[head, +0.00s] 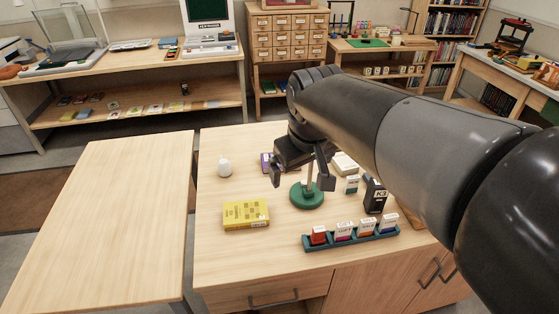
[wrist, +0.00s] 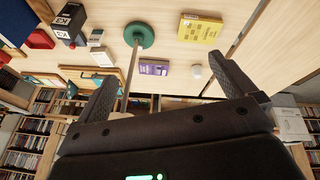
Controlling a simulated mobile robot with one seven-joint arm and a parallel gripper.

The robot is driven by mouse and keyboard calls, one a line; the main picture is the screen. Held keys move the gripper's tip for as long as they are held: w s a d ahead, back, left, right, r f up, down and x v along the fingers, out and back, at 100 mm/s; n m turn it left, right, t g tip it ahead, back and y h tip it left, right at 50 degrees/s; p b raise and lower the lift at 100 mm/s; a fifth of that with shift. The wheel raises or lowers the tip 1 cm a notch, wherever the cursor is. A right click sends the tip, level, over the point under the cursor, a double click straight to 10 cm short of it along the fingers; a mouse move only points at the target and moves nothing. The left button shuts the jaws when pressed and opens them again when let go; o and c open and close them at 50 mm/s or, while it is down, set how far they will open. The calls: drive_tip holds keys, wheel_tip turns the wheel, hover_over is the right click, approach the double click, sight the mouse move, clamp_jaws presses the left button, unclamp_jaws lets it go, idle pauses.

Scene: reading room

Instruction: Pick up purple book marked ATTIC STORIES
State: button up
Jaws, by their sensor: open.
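The purple book (head: 265,162) lies on the light wood table, toward its far side. In the head view only a sliver of it shows, left of my gripper, which hides the rest. In the wrist view the purple book (wrist: 153,68) shows whole, with pale lettering too small to read, between my two fingers in the picture. My gripper (head: 300,178) is open and empty, with its fingers spread above the table. It appears apart from the book.
A green round base with an upright post (head: 307,196) stands near my gripper. A yellow book (head: 246,214), a white rounded object (head: 225,168), a black K3 box (head: 375,195) and a teal rack of small boxes (head: 350,236) surround it. The left tabletop (head: 110,220) is bare.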

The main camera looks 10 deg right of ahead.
drive_tip(key=w+a+f+n+g+h, duration=0.15)
drive_tip(key=w+n, duration=0.35)
drive_tip(key=w, duration=1.1)
drive_tip(key=n+g+h, duration=0.3)
drive_tip(key=n, duration=0.6)
hover_over(264, 157)
drive_tip(key=s, duration=0.2)
wheel_tip(264, 157, down, 20)
drive_tip(key=shift+y, duration=0.25)
drive_tip(key=x, duration=0.6)
drive_tip(key=shift+d, duration=0.35)
drive_tip(key=shift+d+x, duration=0.15)
drive_tip(key=shift+x, duration=1.2)
drive_tip(key=shift+d+x, duration=0.15)
drive_tip(key=shift+x, duration=1.25)
drive_tip(key=shift+r, duration=0.2)
drive_tip(key=shift+c, duration=0.2)
drive_tip(key=c, duration=1)
